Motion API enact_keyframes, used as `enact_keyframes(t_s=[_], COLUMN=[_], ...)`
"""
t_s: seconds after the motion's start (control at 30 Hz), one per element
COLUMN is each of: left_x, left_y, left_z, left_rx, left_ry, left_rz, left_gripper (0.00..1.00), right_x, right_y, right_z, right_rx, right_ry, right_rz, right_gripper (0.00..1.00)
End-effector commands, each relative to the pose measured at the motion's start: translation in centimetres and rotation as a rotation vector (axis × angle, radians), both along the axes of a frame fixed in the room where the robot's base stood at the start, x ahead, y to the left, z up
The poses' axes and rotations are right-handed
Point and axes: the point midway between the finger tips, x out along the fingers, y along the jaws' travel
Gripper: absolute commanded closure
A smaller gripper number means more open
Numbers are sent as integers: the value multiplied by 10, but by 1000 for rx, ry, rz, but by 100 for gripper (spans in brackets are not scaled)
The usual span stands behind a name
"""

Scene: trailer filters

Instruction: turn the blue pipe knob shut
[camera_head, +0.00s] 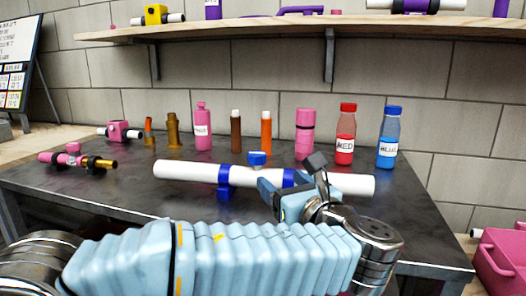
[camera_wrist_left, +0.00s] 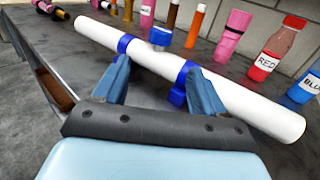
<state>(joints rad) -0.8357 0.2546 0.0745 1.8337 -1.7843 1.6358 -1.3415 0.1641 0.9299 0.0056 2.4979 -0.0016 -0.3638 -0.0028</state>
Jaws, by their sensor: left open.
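The blue pipe knob (camera_head: 257,158) sits at the middle of a white pipe (camera_head: 196,171), on its far side in the head view. The pipe lies across the table in blue brackets (camera_head: 224,178). The knob also shows in the left wrist view (camera_wrist_left: 160,36), beyond the pipe and between the finger directions. My left gripper (camera_head: 283,190) is open and empty on the near side of the pipe, right of the knob in the head view. Its two blue fingers (camera_wrist_left: 155,72) point toward the pipe in the wrist view. Whether they touch it I cannot tell. My right gripper is not in view.
Bottles and tubes stand behind the pipe, including a red-labelled bottle (camera_head: 345,135) and a blue-labelled bottle (camera_head: 388,138). Pink fittings (camera_head: 73,148) lie at the left. A shelf (camera_head: 290,27) hangs above. A pink crate (camera_head: 500,262) stands at the right.

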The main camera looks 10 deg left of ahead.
Motion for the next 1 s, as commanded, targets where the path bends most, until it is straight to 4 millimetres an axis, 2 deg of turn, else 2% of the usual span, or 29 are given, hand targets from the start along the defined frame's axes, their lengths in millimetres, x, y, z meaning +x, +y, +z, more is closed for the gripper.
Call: enact_keyframes(t_s=[0.13,0.23,0.7,1.0], left_x=[3,14,94,109], left_y=[4,13,72,84], left_z=[4,4,4,3], left_rx=[4,4,5,4], left_ry=[-8,-7,-6,-7], left_rz=[4,6,6,3], left_gripper=[30,30,30,30], right_x=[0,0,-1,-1], right_y=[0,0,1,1], right_z=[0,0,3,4], right_rx=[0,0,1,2], right_ry=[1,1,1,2], right_rz=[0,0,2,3], right_gripper=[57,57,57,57])
